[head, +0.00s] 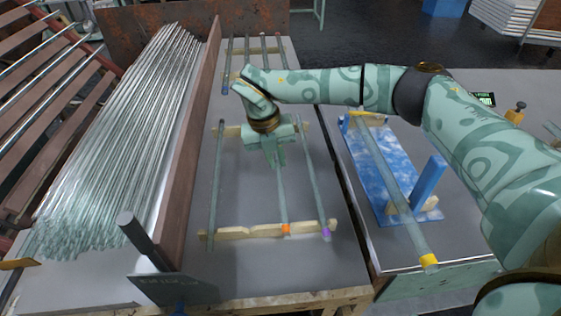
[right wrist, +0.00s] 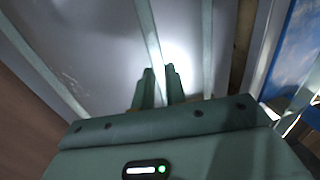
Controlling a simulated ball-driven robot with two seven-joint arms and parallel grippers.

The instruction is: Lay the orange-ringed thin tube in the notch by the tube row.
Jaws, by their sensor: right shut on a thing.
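The orange-ringed thin tube (head: 282,205) lies lengthwise, its ring near the front notched wooden rail (head: 250,231). My right gripper (head: 275,162) reaches down from above and is shut on this tube, near the back rail. In the right wrist view the tube (right wrist: 148,25) runs between the fingertips (right wrist: 160,72). A purple-ringed tube (head: 315,185) lies to its right and a plain tube (head: 216,180) to its left, both across the rails. Which notch the tube sits over, and whether it touches the rail, I cannot tell. My left gripper is not in view.
A brown board (head: 190,135) separates a big pile of glass tubes (head: 120,135) from this bench. More thin tubes (head: 262,50) lie behind. At right, a yellow-ended tube (head: 390,175) lies over a blue stand (head: 378,160). A dark post (head: 150,243) stands at front left.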

